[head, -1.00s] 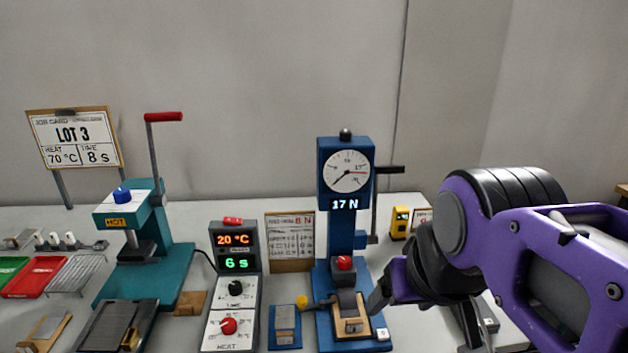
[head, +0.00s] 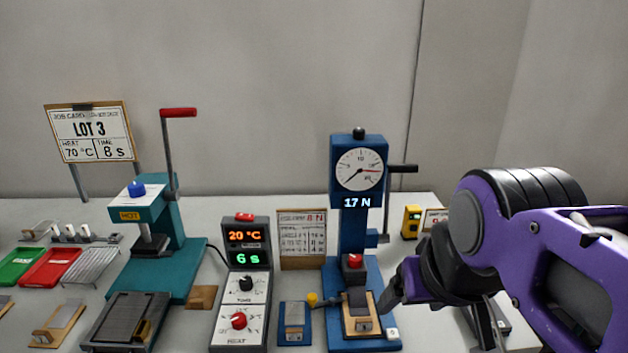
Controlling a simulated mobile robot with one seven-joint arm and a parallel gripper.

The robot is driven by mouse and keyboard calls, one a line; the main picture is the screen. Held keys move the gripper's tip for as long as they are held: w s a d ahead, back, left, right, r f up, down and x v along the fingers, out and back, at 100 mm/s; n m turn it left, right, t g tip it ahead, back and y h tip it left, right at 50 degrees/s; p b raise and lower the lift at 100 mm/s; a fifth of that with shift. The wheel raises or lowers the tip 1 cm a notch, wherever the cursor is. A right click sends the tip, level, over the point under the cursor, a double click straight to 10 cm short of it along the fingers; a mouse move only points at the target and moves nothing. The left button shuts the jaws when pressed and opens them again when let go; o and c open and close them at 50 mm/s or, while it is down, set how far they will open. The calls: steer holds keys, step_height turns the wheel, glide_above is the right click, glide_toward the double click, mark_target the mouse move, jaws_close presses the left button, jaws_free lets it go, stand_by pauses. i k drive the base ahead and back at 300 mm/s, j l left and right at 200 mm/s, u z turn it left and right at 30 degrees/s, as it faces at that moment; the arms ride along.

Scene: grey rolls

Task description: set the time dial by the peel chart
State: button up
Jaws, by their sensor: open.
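The control box (head: 241,285) stands mid-bench. Its display reads 20 °C in orange and 6 s in green. The black time dial (head: 246,284) sits above the red heat dial (head: 239,321). The peel chart (head: 302,238) is a framed card behind, between the box and the blue peel tester (head: 345,220); it shows 8 N at the top, and its smaller lines are too small to read. The tester reads 17 N. My gripper (head: 392,300) is at the tester's right side, apart from the dials. Its fingers are partly hidden.
A job card (head: 91,135) at left reads LOT 3, 70 °C, 8 s. The teal hot press (head: 160,240) with its raised red-handled lever stands left of the box. Green (head: 20,265) and red (head: 50,268) trays lie far left. A small yellow device (head: 411,222) stands behind my arm.

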mark_target(245, 283)
steer(key=u, duration=0.85)
steer(key=j+z, duration=0.3)
steer(key=j, duration=0.2)
steer(key=k+z, duration=0.25)
steer(key=k, duration=0.5)
steer(key=i+l+u, duration=0.15)
steer(key=i+u, duration=0.15)
steer(key=i, duration=0.55)
